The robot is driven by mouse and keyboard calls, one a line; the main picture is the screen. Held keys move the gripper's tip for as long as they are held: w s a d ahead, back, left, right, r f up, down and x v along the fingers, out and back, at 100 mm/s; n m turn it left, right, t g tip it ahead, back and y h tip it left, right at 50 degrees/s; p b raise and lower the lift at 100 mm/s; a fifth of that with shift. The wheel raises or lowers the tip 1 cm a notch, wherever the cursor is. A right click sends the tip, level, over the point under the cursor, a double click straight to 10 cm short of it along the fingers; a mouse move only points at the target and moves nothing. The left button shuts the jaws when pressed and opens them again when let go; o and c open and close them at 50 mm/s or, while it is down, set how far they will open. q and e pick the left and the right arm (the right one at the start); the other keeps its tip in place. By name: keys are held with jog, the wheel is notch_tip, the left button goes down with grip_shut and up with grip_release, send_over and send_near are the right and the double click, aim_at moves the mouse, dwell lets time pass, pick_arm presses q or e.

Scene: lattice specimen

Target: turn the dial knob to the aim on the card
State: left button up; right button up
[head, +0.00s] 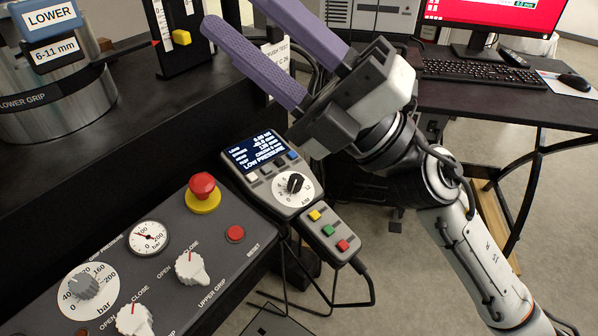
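A grey dial knob (84,286) sits on a white round scale marked in bar, at the lower left of the console. A smaller black dial knob (295,184) sits on a white scale on the handset, its pointer up and slightly right. I cannot tell which one is meant. A white card (276,57) reading "CRUSH TEST" is partly hidden behind my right gripper (237,12). That gripper has purple fingers spread apart, with nothing seen between them. My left gripper is out of view.
The console carries a red mushroom button (202,187), a pressure gauge (149,238), a red reset button (235,233) and white grip knobs (191,269). The handset (262,155) has a lit screen and a coloured-button box below. A desk with a keyboard (484,73) stands at right.

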jog(key=s+a+f+n+g+h, duration=0.2)
jog(key=s+a+n+g, duration=0.25)
jog(key=n+g, duration=0.35)
jog(key=n+t+h, duration=0.3)
jog(key=n+h, duration=0.1)
jog(key=h, duration=1.4)
send_near(297, 179)
jog(key=shift+h, duration=0.3)
jog(key=x, duration=0.4)
jog(key=b+x, duration=0.1)
jog(key=x, duration=0.3)
jog(key=shift+a+r, duration=0.1)
jog(key=shift+a, duration=0.1)
jog(key=shift+w+a+f, duration=0.1)
jog(key=shift+a+f, duration=0.05)
jog(key=shift+f, duration=0.25)
jog(key=shift+c, duration=0.3)
